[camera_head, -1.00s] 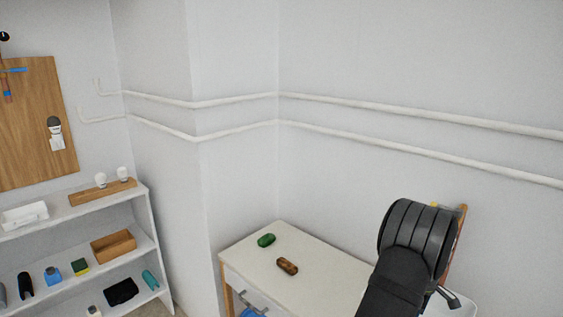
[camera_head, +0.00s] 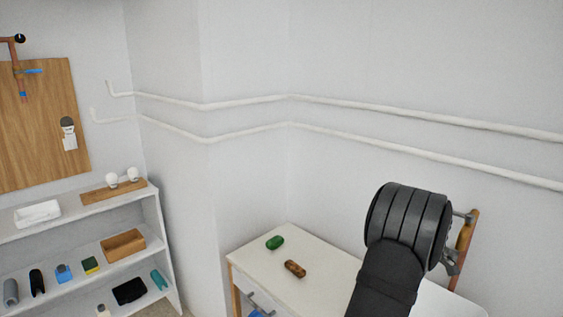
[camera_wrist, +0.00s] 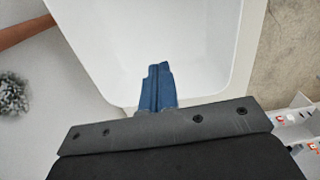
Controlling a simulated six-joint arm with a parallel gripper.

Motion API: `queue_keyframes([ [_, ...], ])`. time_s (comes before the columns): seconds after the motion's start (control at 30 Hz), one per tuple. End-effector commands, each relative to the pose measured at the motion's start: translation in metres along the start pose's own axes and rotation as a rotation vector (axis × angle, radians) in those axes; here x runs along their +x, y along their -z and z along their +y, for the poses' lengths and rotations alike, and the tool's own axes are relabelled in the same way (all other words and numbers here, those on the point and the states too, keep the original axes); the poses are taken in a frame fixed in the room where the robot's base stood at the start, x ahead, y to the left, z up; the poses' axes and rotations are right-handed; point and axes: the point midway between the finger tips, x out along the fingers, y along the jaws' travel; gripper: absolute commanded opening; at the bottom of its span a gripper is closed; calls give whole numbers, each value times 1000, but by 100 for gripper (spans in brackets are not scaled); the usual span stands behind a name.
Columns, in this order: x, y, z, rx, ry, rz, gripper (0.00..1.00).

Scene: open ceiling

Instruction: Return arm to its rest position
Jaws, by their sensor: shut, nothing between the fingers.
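My gripper (camera_wrist: 157,80) shows in the wrist view as two blue fingers pressed together, with nothing between them. The fingers point over a white basin-like thing (camera_wrist: 95,30) with a rounded inner corner. I cannot tell its distance from the fingers. In the head view my black arm stands at the lower right, and its bulk hides the gripper.
A white table (camera_head: 255,258) left of my arm holds a green object (camera_head: 275,243) and a brown one (camera_head: 295,268). A wooden upright (camera_head: 465,245) stands close behind my arm. A white shelf (camera_head: 165,240) with several items is at left. Pipes (camera_head: 380,110) run along the wall.

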Motion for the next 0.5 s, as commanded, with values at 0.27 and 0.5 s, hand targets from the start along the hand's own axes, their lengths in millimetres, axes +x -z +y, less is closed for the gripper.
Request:
queue_keyframes([
  [0.27,21,0,1,0,-2,0,0],
  [0.5,22,0,1,0,-2,0,0],
])
